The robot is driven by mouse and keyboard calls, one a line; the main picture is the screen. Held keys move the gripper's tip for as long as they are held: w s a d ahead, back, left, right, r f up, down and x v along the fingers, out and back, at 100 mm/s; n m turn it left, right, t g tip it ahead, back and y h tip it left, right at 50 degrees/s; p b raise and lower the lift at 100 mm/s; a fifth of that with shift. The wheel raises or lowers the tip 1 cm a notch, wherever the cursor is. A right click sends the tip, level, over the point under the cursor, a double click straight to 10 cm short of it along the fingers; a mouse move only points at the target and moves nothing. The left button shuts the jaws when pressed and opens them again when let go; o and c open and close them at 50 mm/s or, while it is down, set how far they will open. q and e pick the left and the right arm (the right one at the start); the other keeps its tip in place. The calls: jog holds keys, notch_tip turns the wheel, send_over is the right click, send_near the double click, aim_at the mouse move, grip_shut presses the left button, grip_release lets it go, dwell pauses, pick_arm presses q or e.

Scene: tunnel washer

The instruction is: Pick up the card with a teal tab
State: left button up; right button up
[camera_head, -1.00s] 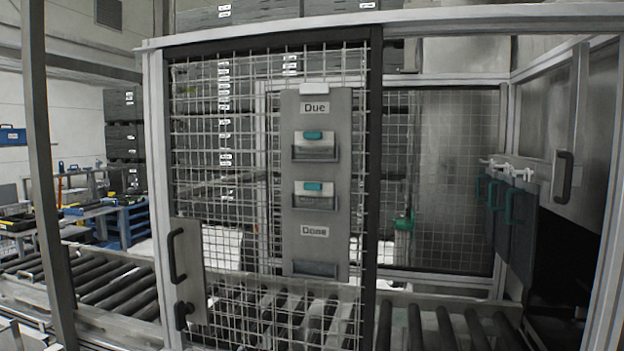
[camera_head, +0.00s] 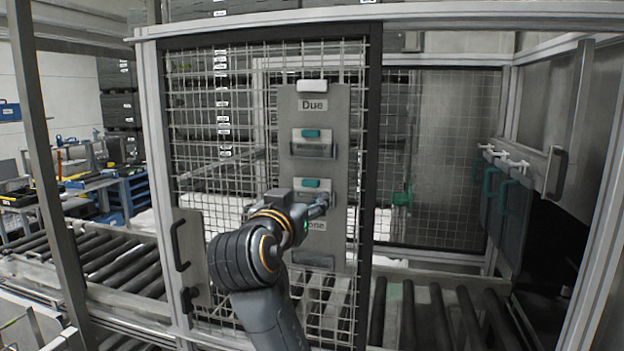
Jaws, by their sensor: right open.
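A grey board labelled "Due" (camera_head: 341,110) hangs on the mesh door. It holds two cards with teal tabs in pockets. The upper card (camera_head: 312,137) sits in the top pocket. The lower card (camera_head: 311,187) sits in the middle pocket, its lower part partly covered by my right gripper (camera_head: 326,202). My right gripper is open, in front of the board at the middle pocket's height. I cannot tell whether it touches the card. The bottom pocket (camera_head: 314,260), under the partly hidden lower label, shows no tab. My left gripper is not in view.
The mesh door (camera_head: 230,150) has a handle plate (camera_head: 190,255) at its lower left. Roller conveyors (camera_head: 110,265) run at left and at right. Dark panels with teal handles (camera_head: 500,215) hang at the right. Dark crates (camera_head: 118,110) are stacked at the back left.

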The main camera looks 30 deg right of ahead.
aim_at(310, 187)
jog(key=shift+w+d+r+p, duration=0.25)
jog(key=shift+w+d+p, duration=0.3)
jog(key=p+x, duration=0.3)
jog(key=x, duration=0.1)
jog(key=shift+w+a, duration=0.1)
jog(key=shift+w, duration=0.05)
jog(key=shift+w+d+f, duration=0.15)
jog(key=shift+d+f, duration=0.05)
jog(key=shift+d, duration=0.05)
jog(key=shift+a, duration=0.15)
jog(key=shift+c, duration=0.5)
jog(key=c, duration=0.8)
